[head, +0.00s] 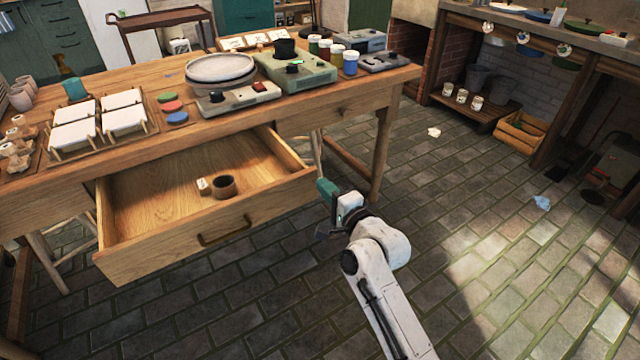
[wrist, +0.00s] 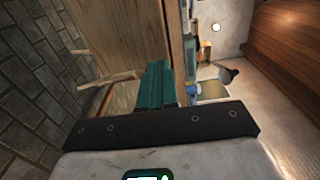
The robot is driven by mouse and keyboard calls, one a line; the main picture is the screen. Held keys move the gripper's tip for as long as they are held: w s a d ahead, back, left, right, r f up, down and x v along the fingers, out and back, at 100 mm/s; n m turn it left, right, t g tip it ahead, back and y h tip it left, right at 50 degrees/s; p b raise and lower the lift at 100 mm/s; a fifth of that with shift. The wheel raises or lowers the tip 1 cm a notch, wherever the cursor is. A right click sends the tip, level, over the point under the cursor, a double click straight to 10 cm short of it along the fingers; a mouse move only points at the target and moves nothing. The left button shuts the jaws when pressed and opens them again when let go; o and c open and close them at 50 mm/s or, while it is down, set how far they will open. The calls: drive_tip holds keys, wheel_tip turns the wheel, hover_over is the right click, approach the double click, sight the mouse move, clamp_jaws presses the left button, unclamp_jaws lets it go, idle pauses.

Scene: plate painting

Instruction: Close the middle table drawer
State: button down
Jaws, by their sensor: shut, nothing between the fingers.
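The middle table drawer (head: 180,205) is pulled well out from the wooden table (head: 330,95) in the head view. Its dark handle (head: 225,231) is on the front panel. A small dark cup (head: 224,187) and a small light-labelled item (head: 203,186) lie inside it. My gripper (head: 324,188) is just right of the drawer's front right corner. Whether it touches the corner I cannot tell. In the wrist view my teal fingers (wrist: 158,82) are together and empty, with a wooden surface behind them.
The tabletop carries a round plate stack (head: 221,68), a green device (head: 297,70), paint jars (head: 337,58) and white trays (head: 98,120). A table leg (head: 381,150) stands behind my gripper. The tiled floor (head: 470,200) to the right is mostly clear. A wooden crate (head: 521,132) is farther back.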

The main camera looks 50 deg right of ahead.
drive_tip(key=shift+x, duration=1.35)
drive_tip(key=shift+w, duration=0.1)
